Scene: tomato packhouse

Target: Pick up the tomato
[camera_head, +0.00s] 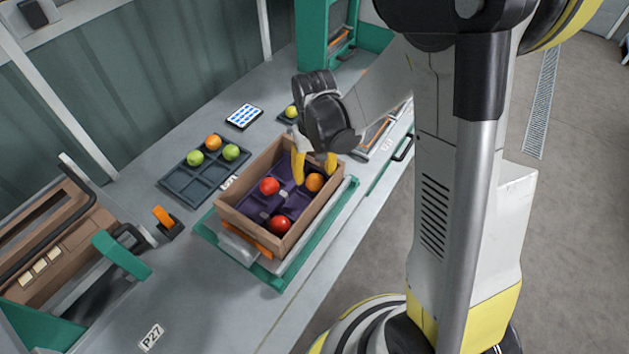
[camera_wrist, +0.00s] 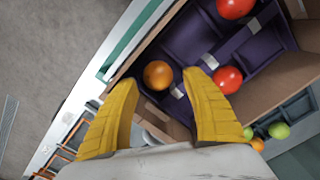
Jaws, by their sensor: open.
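A wooden crate (camera_head: 232,217) with a purple divided insert holds an orange tomato (camera_head: 314,182) and two red ones. One red tomato (camera_head: 269,186) is left of the orange one; the other red tomato (camera_head: 279,224) is nearer the front. My gripper (camera_head: 315,166) points down over the crate's right back corner, its yellow fingers apart and empty. In the wrist view the orange tomato (camera_wrist: 158,74) appears beyond and between the fingertips, and a red tomato (camera_wrist: 227,79) appears just past the right finger. I cannot tell the remaining height above the orange tomato.
The crate stands on a green-edged platform (camera_head: 278,282) on the grey bench. A dark divided tray (camera_head: 184,183) with green and orange tomatoes lies to its left. Crate walls stand close around the fingers.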

